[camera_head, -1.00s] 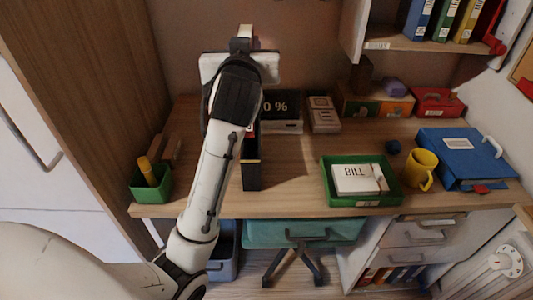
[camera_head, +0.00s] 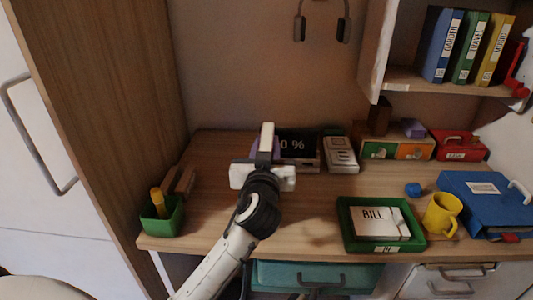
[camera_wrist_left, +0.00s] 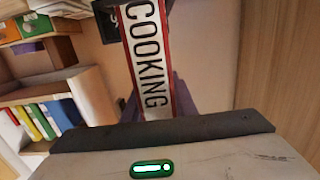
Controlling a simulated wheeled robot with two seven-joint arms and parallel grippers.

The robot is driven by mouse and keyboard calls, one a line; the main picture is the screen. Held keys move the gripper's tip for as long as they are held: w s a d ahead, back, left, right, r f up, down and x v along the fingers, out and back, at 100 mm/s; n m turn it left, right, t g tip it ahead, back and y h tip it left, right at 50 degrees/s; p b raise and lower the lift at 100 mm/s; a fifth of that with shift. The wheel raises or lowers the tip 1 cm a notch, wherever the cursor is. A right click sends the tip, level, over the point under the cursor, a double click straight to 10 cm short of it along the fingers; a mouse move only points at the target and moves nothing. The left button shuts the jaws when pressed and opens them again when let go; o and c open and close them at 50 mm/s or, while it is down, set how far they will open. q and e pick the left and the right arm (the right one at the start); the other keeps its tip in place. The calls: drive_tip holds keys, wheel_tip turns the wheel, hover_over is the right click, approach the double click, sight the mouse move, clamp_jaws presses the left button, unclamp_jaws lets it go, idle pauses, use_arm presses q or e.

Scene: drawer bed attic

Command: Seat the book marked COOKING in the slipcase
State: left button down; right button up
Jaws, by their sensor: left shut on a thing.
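The book marked COOKING (camera_wrist_left: 147,60) has a red cover and a white spine label with black letters. In the left wrist view it extends up from the gripper's edge. My left gripper (camera_head: 267,140) is shut on it, above the back of the desk in the head view. In the head view the gripper and arm mostly hide the book. The slipcase cannot be made out now; my left arm covers the part of the desk where a narrow dark case stood earlier. My right gripper is not in view.
A black display (camera_head: 298,144) stands behind the gripper, with a white device (camera_head: 341,154) beside it. A green tray (camera_head: 348,232) and yellow mug (camera_head: 441,214) are at right, a green pen cup (camera_head: 163,221) at left. A shelf (camera_head: 405,80) overhangs at upper right.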

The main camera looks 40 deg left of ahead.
use_arm(q)
drive_tip(key=shift+f, duration=0.9)
drive_tip(key=shift+f, duration=0.15)
drive_tip(key=c, duration=1.4)
unclamp_jaws()
drive_tip(key=shift+c, duration=0.2)
drive_tip(key=b+v, duration=0.1)
drive_tip(key=v, duration=0.6)
drive_tip(key=shift+s+d, duration=0.15)
drive_tip(key=shift+s, duration=0.1)
